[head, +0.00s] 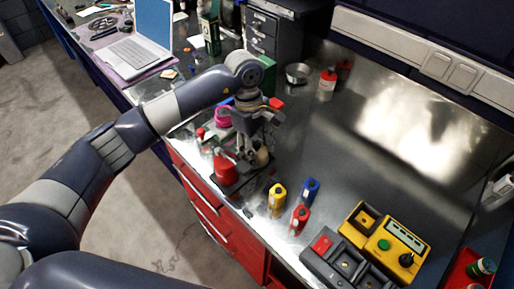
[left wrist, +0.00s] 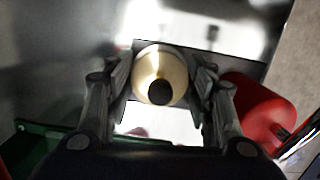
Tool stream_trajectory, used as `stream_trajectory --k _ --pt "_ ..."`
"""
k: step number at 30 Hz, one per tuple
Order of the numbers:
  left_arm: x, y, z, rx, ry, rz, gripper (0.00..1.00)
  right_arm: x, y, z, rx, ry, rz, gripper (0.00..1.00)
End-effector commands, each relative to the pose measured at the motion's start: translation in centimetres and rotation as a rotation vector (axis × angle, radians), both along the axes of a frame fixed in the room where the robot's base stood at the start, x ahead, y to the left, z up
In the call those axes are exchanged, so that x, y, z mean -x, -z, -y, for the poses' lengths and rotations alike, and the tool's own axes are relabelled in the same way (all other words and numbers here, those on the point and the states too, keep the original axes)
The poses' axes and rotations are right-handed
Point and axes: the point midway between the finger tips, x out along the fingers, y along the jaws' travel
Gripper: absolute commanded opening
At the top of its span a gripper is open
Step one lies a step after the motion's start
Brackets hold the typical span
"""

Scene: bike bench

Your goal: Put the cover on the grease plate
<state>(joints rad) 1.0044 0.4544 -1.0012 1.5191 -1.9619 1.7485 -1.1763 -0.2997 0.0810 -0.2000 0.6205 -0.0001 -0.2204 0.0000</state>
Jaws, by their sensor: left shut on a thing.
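My left gripper (head: 258,150) is shut on a cream, dome-shaped cover (head: 262,157) with a dark round knob. In the left wrist view the cover (left wrist: 160,75) sits between the two fingers (left wrist: 160,92). A dark flat plate (left wrist: 240,68), which looks like the grease plate, lies partly behind the cover and fingers in that view. In the head view the dark plate (head: 225,187) lies near the bench's front edge. I cannot tell whether the cover touches the plate. My right gripper is not in view.
A red container (head: 224,170) stands at the dark plate, close beside my gripper; it also shows in the left wrist view (left wrist: 258,108). Yellow (head: 277,197), blue (head: 311,190) and red (head: 299,220) bottles stand to the right.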

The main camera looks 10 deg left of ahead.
Motion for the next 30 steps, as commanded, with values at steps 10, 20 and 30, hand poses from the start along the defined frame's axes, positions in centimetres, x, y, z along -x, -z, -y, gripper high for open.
stream_trajectory --k 10,20,30 --pt "0.0 0.3 0.0 0.0 0.0 0.0 0.58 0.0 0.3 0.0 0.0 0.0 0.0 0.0" --pt "-0.1 -0.7 -0.1 0.0 0.0 0.002 0.58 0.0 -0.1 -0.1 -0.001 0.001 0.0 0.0" --pt "-0.3 -3.4 -0.5 -0.001 0.0 0.002 0.58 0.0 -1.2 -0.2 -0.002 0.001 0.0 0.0"
